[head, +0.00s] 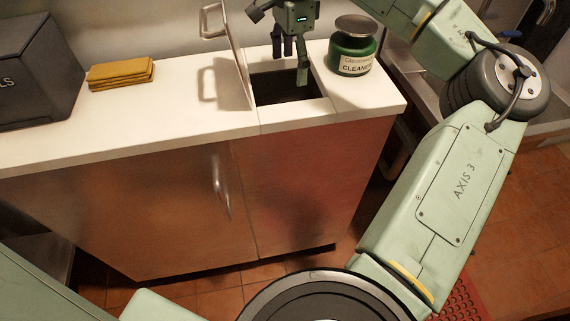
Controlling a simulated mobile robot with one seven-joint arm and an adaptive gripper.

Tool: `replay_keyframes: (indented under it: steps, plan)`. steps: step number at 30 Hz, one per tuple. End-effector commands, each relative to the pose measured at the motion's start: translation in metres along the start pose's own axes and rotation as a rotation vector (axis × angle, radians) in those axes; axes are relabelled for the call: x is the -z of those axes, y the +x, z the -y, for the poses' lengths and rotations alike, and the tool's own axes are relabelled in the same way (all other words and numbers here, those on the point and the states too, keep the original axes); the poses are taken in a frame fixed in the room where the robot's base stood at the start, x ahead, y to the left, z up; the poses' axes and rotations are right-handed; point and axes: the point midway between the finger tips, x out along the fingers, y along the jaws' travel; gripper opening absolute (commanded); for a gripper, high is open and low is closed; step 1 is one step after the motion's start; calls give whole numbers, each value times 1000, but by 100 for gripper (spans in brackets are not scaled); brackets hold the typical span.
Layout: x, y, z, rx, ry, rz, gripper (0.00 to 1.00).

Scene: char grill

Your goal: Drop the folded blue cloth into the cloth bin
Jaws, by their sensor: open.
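No blue cloth shows in the head view. A square bin opening (275,92) is set into the white counter, dark inside; its contents cannot be made out. Its hinged lid (238,62) stands raised at the left side, with a handle on it. I see no label naming it the cloth bin. My gripper (290,62) points down above the opening, fingers apart, with nothing visible between them. One fingertip hangs low over the opening.
A green cleaner jar (351,55) with a grey lid stands right of the opening. A folded yellow cloth (121,73) lies on the counter (160,115) at left, beside a dark box (38,75) with partly visible lettering. The counter between cloth and lid is clear.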

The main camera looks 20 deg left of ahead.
Motion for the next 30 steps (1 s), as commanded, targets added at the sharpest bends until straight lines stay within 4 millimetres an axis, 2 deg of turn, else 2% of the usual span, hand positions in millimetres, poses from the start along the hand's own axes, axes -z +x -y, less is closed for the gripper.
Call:
replay_keyframes:
  steps: [5, 13, 18, 23, 30]
  plan:
    - [-1, -20, 1, 3, -1, 0, 79]
    - [0, -80, 0, 3, 2, -2, 79]
    - [0, -106, 0, 2, 2, -3, 79]
    - [0, -117, 0, 1, 0, -1, 79]
    - [0, -119, 0, 0, -1, 1, 79]
